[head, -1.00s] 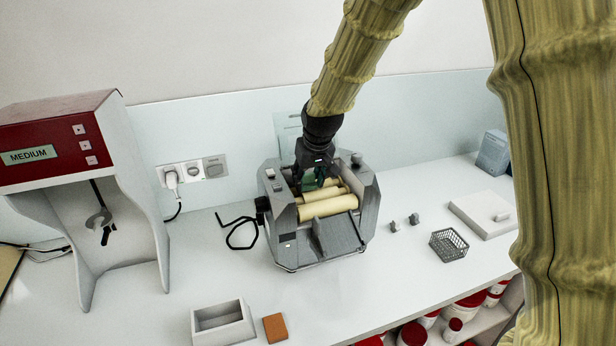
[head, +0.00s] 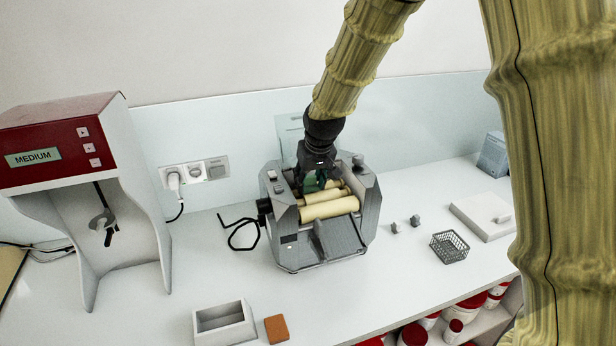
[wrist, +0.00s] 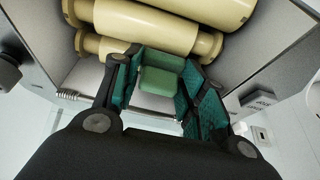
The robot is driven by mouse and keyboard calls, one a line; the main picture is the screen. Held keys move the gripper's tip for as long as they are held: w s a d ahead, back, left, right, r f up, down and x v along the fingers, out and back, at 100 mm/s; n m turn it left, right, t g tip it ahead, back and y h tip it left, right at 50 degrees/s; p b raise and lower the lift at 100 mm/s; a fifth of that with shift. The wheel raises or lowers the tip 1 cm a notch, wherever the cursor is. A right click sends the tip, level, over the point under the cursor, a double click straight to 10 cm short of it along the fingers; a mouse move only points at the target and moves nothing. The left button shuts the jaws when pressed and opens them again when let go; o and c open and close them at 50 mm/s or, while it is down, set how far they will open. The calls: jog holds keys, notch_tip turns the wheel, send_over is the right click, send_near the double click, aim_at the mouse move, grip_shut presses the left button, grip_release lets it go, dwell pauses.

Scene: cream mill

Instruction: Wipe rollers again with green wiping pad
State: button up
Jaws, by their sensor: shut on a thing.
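The mill (head: 287,236) is a grey machine on the white counter with cream rollers (head: 330,208) lying between its side walls. My gripper (head: 313,184) is over the back of the mill, pointing down at the rollers. In the wrist view, my gripper (wrist: 155,85) is shut on the green wiping pad (wrist: 160,81), held between teal-lined fingers. The pad is close to the rear roller (wrist: 105,47); I cannot tell whether it touches. In the head view the pad is mostly hidden by the gripper. The front rollers (wrist: 160,25) show beyond it.
A red-and-white mixer (head: 70,150) stands at left. An open grey box (head: 224,325) and an orange block (head: 276,328) lie in front. A wire basket (head: 449,246), small grey knobs (head: 415,220) and a white slab (head: 488,214) are at right.

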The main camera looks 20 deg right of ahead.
jog(key=shift+w+f, duration=0.15)
jog(key=shift+w, duration=0.8)
jog(key=shift+s+p, duration=0.35)
jog(key=shift+s, duration=0.75)
jog(key=shift+w+r+p, duration=0.2)
jog(key=shift+r+p, duration=0.55)
jog(key=shift+r, duration=0.25)
notch_tip(320, 180, up, 6)
jog(key=p, duration=0.4)
